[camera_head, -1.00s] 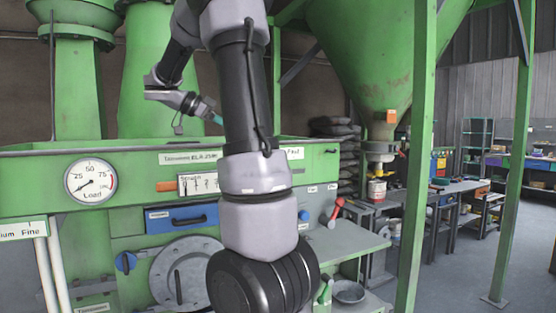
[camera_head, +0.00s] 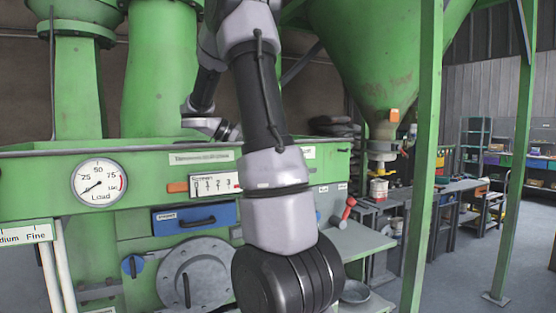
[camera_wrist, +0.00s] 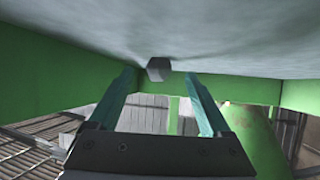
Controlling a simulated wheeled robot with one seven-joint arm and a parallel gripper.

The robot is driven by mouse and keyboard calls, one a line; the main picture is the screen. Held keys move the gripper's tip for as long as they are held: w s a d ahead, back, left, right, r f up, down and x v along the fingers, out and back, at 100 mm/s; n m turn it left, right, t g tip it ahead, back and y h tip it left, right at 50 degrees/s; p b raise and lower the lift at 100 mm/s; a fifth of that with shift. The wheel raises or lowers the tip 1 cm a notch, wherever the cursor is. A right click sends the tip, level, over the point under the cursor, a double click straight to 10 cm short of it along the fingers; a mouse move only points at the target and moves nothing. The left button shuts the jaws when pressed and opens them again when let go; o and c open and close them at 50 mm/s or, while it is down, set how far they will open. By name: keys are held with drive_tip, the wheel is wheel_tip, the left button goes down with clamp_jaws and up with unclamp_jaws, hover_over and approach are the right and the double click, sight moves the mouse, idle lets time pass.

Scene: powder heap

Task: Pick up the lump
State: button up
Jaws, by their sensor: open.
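The lump (camera_wrist: 159,68) is a small grey angular block in the wrist view, on the pale grey powder (camera_wrist: 215,35) that fills the top of the picture. My gripper (camera_wrist: 161,74) is open, with its two teal fingers apart. The lump shows between the fingertips, slightly beyond them as it appears; I cannot tell the exact distance. Nothing is held. In the head view my fingers and the lump are hidden behind my arm and the green machine's front rim.
The green trough wall (camera_wrist: 95,75) runs close around the powder. In the head view, the green machine (camera_head: 330,165) has a load gauge (camera_head: 100,183) and a blue drawer (camera_head: 194,217). Green posts (camera_head: 424,150) stand at right, before workbenches (camera_head: 460,186).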

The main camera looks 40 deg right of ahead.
drive_tip(key=shift+x, duration=1.35)
clamp_jaws()
drive_tip(key=shift+r, duration=0.15)
